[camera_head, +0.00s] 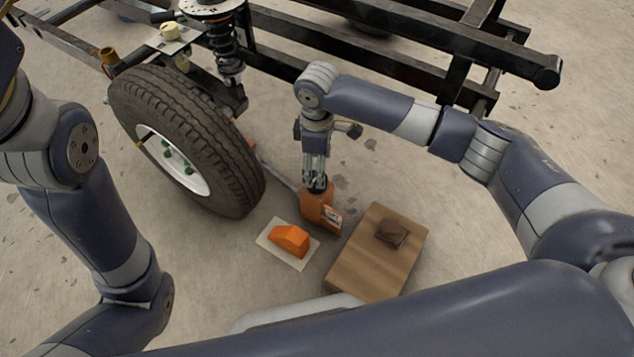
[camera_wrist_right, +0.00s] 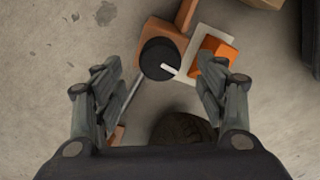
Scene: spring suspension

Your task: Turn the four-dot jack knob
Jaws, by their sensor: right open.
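The orange jack (camera_head: 311,204) stands on the floor between the tire and the wooden block, with a printed label on its side. Its round black knob (camera_wrist_right: 157,57) has a white pointer line and shows in the right wrist view. My right gripper (camera_head: 317,181) points straight down over the knob. In the right wrist view the right gripper (camera_wrist_right: 161,76) has its fingers spread wide, one on each side of the knob, with clear gaps. Whether the fingers are level with the knob is hard to tell. I cannot make out any dots. My left gripper is outside the view.
An orange wedge (camera_head: 290,240) lies on a pale plate (camera_head: 271,251) next to the jack. A wooden block (camera_head: 366,263) with a dark brown piece (camera_head: 391,233) stands to the right. A large tire (camera_head: 190,130) and the black vehicle frame (camera_head: 390,50) are behind.

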